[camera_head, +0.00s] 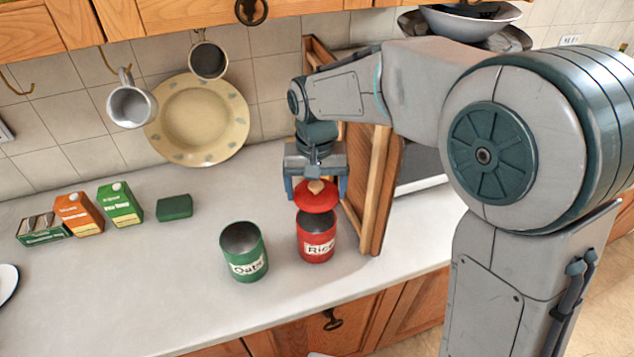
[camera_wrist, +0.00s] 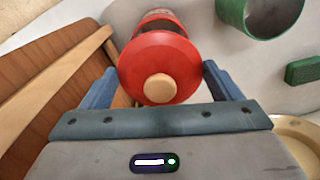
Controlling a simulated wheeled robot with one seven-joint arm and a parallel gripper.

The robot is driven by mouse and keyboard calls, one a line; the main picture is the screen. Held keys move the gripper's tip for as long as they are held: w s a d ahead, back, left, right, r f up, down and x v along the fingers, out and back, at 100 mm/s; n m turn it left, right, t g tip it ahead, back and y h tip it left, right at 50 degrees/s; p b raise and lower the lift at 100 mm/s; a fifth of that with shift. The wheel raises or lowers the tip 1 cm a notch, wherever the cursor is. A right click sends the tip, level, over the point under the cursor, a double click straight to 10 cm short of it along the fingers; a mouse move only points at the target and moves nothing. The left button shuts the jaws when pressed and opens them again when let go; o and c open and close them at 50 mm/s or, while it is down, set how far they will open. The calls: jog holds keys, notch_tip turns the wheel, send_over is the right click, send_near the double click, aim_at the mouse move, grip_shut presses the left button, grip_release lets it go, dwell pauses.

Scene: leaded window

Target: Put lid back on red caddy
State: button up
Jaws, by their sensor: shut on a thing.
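The red caddy (camera_head: 317,251), labelled "Rice", stands upright on the counter with its dark opening partly showing. My gripper (camera_head: 316,192) points down above it, shut on the red lid (camera_head: 318,203) with a finger at either side of its rim. In the wrist view the lid (camera_wrist: 160,55) sits between the fingers (camera_wrist: 160,80) and hides most of the caddy (camera_wrist: 158,20).
An open green caddy (camera_head: 245,265), labelled "Oats", stands close to the left. Wooden boards (camera_head: 377,190) lean just right of the red caddy. Cartons (camera_head: 78,213) and a small green block (camera_head: 174,207) are further left.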

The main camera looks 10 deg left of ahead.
jog(key=shift+f+b, duration=2)
jog(key=shift+f, duration=0.9)
jog(key=shift+s+f, duration=0.1)
jog(key=shift+f, duration=0.1)
jog(key=o, duration=0.8)
jog(key=shift+r, duration=0.1)
jog(key=shift+r+p, duration=2.3)
jog(key=shift+r, duration=1.15)
